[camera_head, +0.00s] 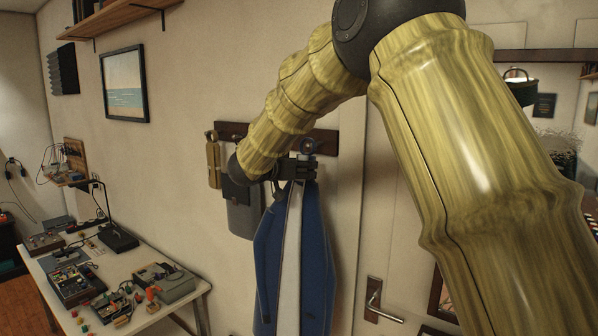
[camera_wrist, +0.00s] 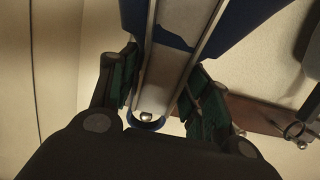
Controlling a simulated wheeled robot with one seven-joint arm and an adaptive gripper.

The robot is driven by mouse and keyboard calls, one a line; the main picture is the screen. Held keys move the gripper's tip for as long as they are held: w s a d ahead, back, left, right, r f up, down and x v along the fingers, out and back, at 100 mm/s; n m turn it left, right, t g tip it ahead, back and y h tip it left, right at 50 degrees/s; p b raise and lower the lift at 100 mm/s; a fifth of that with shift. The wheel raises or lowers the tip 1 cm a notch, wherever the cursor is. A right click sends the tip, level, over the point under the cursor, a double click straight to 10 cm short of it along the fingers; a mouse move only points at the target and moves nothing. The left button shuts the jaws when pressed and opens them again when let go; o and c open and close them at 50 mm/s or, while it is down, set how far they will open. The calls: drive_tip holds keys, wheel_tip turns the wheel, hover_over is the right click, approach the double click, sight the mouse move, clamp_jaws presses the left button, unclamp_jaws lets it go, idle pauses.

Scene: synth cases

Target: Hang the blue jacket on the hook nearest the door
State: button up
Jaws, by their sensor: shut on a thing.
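The blue jacket (camera_head: 317,255) hangs upright below my gripper (camera_head: 301,170), with a pale strip down its middle. In the wrist view my gripper (camera_wrist: 163,92) has its green finger pads on either side of the jacket (camera_wrist: 235,28), shut on its top. A blue loop (camera_wrist: 147,123) at the jacket's top lines up with a shiny round hook tip (camera_wrist: 147,116); I cannot tell whether it rests on it. The dark hook rail (camera_head: 325,141) is on the wall, and this spot is at its door-side end. The door handle (camera_head: 374,298) is at lower right.
A tan item (camera_head: 213,163) and a grey bag (camera_head: 243,212) hang on the rail to the left. Another hook (camera_wrist: 299,131) shows at right in the wrist view. A cluttered workbench (camera_head: 150,322) stands at lower left. My arm hides much of the door area.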

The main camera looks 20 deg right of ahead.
drive_tip(key=shift+w+d, duration=0.45)
drive_tip(key=shift+d, duration=0.1)
drive_tip(key=shift+w+d+f+p, duration=0.3)
drive_tip(key=shift+d+f+p, duration=0.05)
drive_tip(key=shift+f+p, duration=0.05)
drive_tip(key=shift+f, duration=0.1)
idle(0.4)
